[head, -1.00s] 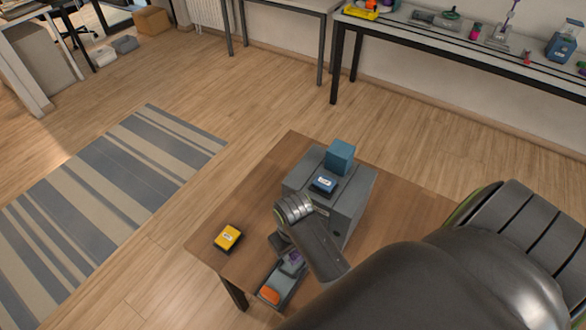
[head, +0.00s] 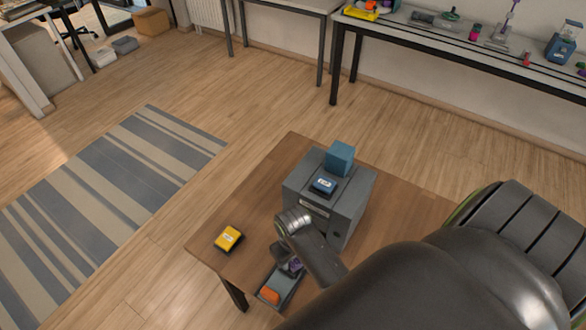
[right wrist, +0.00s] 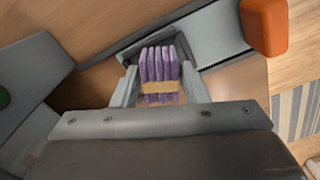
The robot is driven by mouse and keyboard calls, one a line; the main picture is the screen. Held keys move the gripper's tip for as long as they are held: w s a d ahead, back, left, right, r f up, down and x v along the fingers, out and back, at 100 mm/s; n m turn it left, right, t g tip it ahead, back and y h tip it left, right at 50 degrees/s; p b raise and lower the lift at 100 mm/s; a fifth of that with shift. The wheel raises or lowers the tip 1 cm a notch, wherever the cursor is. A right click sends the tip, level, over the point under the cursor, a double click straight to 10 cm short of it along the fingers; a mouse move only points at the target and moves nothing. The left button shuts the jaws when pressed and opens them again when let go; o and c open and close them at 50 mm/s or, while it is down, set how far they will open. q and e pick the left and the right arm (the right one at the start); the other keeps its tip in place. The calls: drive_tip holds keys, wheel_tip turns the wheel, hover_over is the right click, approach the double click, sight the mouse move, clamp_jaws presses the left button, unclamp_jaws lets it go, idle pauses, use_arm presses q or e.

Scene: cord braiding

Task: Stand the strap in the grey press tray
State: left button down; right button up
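The purple strap, a ridged bundle with a tan band, shows in the right wrist view (right wrist: 160,66) and as a small purple patch in the head view (head: 296,265). It is at the inner end of a narrow grey tray (head: 284,290) at the table's front edge, over a dark piece. My right gripper (right wrist: 160,78) is down around the strap, with one finger on each side. Narrow gaps seem to show beside it, so the fingers look open. In the head view my right arm hides part of the strap and tray. My left gripper is out of view.
An orange block (head: 270,295) is at the tray's outer end. A large grey box (head: 345,205) stands behind, with a blue cube (head: 340,157) and a blue-labelled device (head: 323,186) on top. A yellow device (head: 229,239) lies left on the wooden table (head: 262,190), with bare tabletop around it.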

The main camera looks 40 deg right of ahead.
drive_tip(key=shift+o, duration=1.2)
drive_tip(key=shift+r, duration=0.35)
wheel_tip(320, 180, up, 6)
drive_tip(key=shift+r, duration=0.15)
wheel_tip(320, 180, up, 6)
drive_tip(key=p, duration=0.3)
